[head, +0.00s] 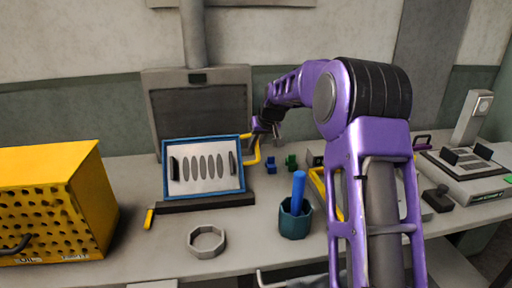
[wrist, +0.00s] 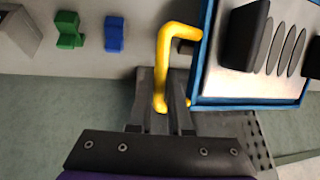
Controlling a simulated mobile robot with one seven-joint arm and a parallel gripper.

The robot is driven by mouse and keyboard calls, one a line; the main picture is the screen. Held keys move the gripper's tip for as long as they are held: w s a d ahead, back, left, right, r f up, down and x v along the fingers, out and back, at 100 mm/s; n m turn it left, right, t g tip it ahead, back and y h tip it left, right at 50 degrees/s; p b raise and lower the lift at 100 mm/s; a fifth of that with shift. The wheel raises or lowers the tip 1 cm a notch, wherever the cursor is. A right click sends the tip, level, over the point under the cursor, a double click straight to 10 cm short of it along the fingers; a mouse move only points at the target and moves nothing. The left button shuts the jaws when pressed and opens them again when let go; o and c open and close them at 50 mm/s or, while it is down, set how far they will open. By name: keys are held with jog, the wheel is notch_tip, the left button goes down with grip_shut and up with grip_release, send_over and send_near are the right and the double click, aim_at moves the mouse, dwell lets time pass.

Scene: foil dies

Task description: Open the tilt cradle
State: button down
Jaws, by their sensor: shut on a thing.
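The tilt cradle (head: 204,140) is a blue-framed panel with a pale face and dark oval slots, standing tilted on a dark base on the bench. Its yellow bar handle (head: 256,150) sticks out on the right side. In the wrist view the cradle's blue frame (wrist: 200,60) is at the upper right and the yellow handle (wrist: 163,65) runs down between my fingers. My gripper (wrist: 162,105) is shut on this handle. In the head view my gripper (head: 266,127) is small and partly hidden behind the handle and my wrist.
A yellow perforated box (head: 60,205) stands at the left. Small blue (head: 271,166) and green (head: 291,162) blocks sit right of the cradle.

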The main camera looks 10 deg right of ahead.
jog(key=c, duration=0.8)
grip_release()
jog(key=shift+s, duration=0.1)
jog(key=shift+c, duration=0.2)
jog(key=shift+r, duration=0.1)
jog(key=p+v, duration=0.1)
jog(key=v, duration=1.6)
jog(key=shift+r, duration=0.2)
jog(key=shift+d, duration=0.1)
